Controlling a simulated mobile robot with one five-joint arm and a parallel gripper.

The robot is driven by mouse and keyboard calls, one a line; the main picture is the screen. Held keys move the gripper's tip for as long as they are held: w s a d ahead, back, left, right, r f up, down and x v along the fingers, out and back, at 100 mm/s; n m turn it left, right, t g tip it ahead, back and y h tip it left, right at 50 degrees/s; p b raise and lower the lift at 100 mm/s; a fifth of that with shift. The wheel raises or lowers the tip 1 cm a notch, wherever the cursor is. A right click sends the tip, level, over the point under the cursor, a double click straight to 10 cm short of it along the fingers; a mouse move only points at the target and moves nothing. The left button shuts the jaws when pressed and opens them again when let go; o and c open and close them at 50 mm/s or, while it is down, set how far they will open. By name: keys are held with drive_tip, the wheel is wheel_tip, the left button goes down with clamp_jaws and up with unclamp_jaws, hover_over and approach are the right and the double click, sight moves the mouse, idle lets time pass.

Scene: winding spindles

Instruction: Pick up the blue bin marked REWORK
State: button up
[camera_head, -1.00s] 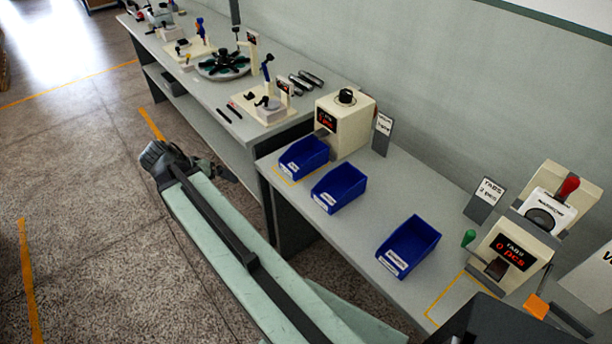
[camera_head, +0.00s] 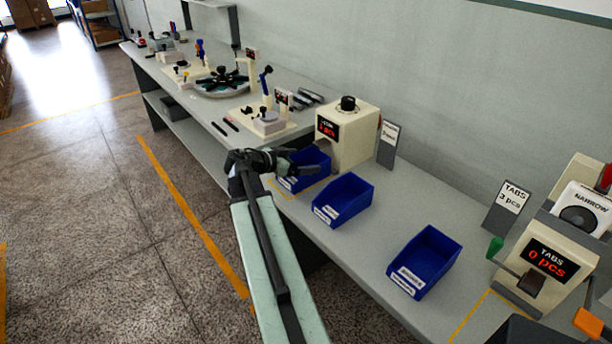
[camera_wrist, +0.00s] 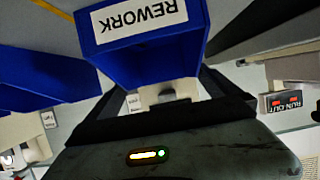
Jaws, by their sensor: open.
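The blue bin marked REWORK (camera_wrist: 150,45) fills the top middle of the wrist view, its white label upside down and facing me. It fits the leftmost blue bin (camera_head: 311,174) in the head view, standing at the mouth of a cream dispenser, partly hidden by my gripper. My gripper (camera_head: 296,163) is open at this bin's front left side. In the wrist view, its dark fingers show low on both sides of the bin; I cannot tell whether they touch it.
A second blue bin (camera_head: 343,200) stands close to the right, and a third (camera_head: 424,262) farther right on the grey bench (camera_head: 385,285). The cream dispenser (camera_head: 349,132) stands behind the REWORK bin. A sign (camera_head: 387,145) stands beside it. The floor at left is clear.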

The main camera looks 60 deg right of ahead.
sight(321, 160)
drive_tip(key=b+x, duration=0.1)
drive_tip(key=x, duration=0.1)
drive_tip(key=b+x, duration=0.1)
drive_tip(key=x, duration=0.2)
drive_tip(key=shift+w+a+f, duration=0.1)
drive_tip(key=shift+w+f, duration=0.05)
drive_tip(key=shift+f, duration=0.15)
drive_tip(key=shift+r, duration=0.15)
drive_tip(key=c, duration=1.3)
